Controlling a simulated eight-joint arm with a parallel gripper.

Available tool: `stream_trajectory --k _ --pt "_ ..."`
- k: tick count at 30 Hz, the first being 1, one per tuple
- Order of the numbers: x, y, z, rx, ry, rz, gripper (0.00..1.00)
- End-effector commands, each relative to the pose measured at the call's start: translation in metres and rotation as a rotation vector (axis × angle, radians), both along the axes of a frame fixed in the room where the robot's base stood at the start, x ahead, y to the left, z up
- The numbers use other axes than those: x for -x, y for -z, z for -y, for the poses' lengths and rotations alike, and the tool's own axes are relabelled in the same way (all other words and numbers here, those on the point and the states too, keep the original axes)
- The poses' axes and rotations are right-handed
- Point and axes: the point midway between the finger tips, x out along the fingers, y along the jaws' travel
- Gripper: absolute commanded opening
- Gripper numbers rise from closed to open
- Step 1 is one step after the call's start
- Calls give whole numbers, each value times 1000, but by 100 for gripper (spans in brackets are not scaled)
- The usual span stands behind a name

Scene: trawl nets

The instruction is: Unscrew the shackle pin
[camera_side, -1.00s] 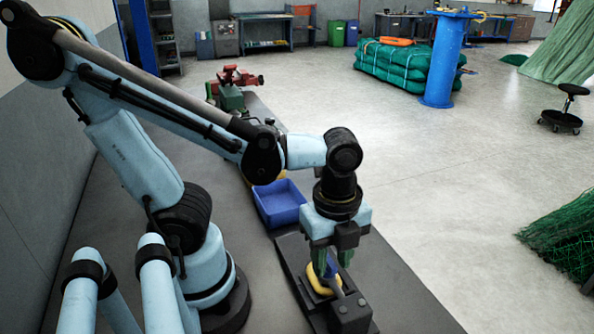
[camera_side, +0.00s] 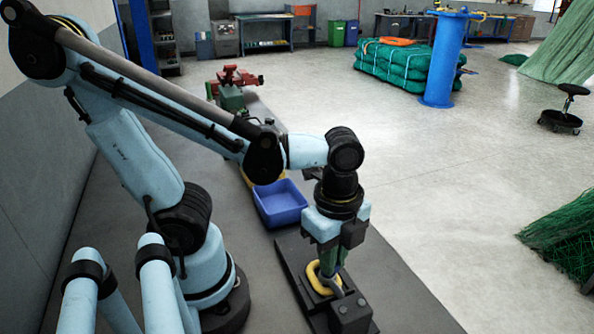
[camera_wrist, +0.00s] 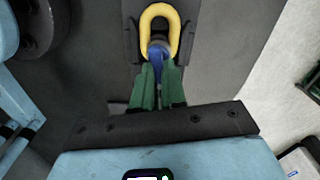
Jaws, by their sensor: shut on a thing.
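My gripper (camera_side: 332,272) points down over a dark fixture plate, its green fingers shut on a blue piece (camera_wrist: 157,48) that looks like the shackle pin's head. In the wrist view, this blue piece shows just beyond the fingertips. A yellow ring-shaped link (camera_wrist: 174,22) is right beyond it, and it also shows in the side view (camera_side: 314,274), left of the fingertips. A grey curved part (camera_side: 335,287), which may be the shackle, runs beside the link. The fingers hide most of the pin, and its thread cannot be seen.
The dark fixture plate (camera_side: 287,246) lies on the bench with a black block (camera_side: 350,313) at its near end. An empty-looking blue bin (camera_side: 279,204) stands just behind it. A red and green vise-like device (camera_side: 232,97) is farther back. The bench strip right of the plate is clear.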

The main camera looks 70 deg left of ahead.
Motion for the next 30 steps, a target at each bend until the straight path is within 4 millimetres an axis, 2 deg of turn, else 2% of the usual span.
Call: stream_trajectory --k 30 --pt "-5 1 -5 1 -965 1 0"
